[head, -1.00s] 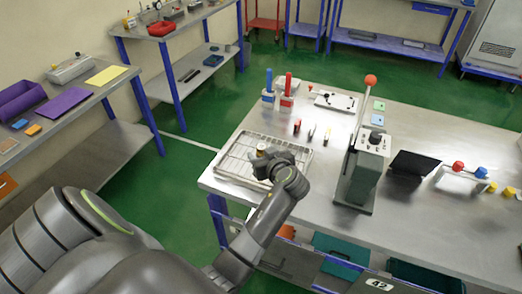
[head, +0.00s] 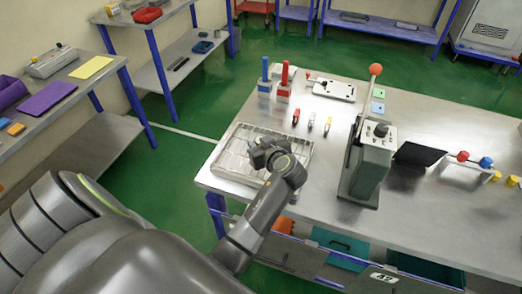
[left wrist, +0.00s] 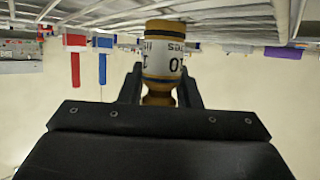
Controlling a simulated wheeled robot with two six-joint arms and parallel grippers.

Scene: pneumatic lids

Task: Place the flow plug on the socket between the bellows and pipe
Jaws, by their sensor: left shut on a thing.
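My left gripper (head: 262,149) is over the shallow grey tray (head: 222,170) at the left end of the metal bench. In the left wrist view my left gripper (left wrist: 160,88) is shut on a small round brown-and-white piece (left wrist: 163,62) with dark printing on its label. It may be the flow plug, but I cannot tell for sure. The picture there is upside down, and the piece's far end reaches towards the tray bars. In the head view the piece is hidden by the gripper. I cannot make out a bellows, pipe or socket. My right gripper is not in view.
A blue post (head: 265,75) and a red post (head: 285,77) stand behind the tray. Small coloured pieces (head: 311,120) lie to its right. A tall grey lever press (head: 368,165) stands further right, beside a dark panel (head: 418,154). Bare bench top lies between tray and press.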

